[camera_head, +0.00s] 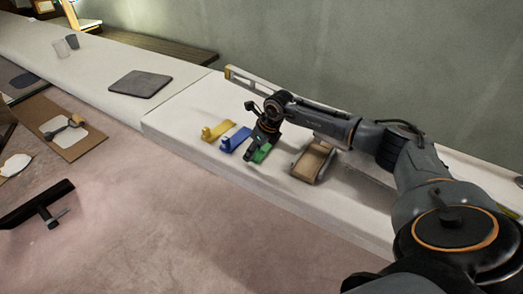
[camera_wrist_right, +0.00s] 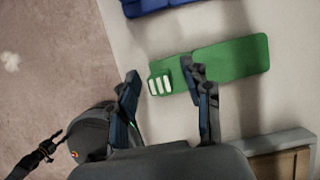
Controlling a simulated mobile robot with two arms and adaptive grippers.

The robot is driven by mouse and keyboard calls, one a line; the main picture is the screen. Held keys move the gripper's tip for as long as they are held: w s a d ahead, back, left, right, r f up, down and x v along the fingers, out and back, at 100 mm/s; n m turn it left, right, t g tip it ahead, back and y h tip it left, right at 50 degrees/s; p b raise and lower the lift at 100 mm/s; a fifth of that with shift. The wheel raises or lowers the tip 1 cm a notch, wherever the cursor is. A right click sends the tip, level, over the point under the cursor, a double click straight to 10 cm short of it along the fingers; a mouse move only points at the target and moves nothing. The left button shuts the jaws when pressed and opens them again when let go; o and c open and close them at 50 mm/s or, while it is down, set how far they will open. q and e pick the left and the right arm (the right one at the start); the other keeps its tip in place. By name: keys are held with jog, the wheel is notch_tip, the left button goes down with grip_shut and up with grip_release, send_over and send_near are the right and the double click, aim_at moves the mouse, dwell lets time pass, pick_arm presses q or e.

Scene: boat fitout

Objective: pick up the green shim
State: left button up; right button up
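The green shim (camera_head: 262,153) lies on the white bench top, right of the blue shim (camera_head: 235,139) and yellow shim (camera_head: 216,131). My right gripper (camera_head: 254,147) is directly over it and hides part of it. In the right wrist view the green shim (camera_wrist_right: 232,58) shows as a flat plate with a small white-striped block at its left end. My right gripper (camera_wrist_right: 164,82) is open, its fingers on either side of the block. The right finger overlaps the shim; contact cannot be told. The blue shim (camera_wrist_right: 150,7) shows at the top edge. My left gripper is not identifiable.
A brown-topped block in a grey frame (camera_head: 311,161) stands close right of the green shim. A dark square mat (camera_head: 140,84) lies farther left on the bench. A long rail (camera_head: 245,80) lies behind the shims. A black T-shaped object (camera_head: 38,205) is at the left.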

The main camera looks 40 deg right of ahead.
grip_shut()
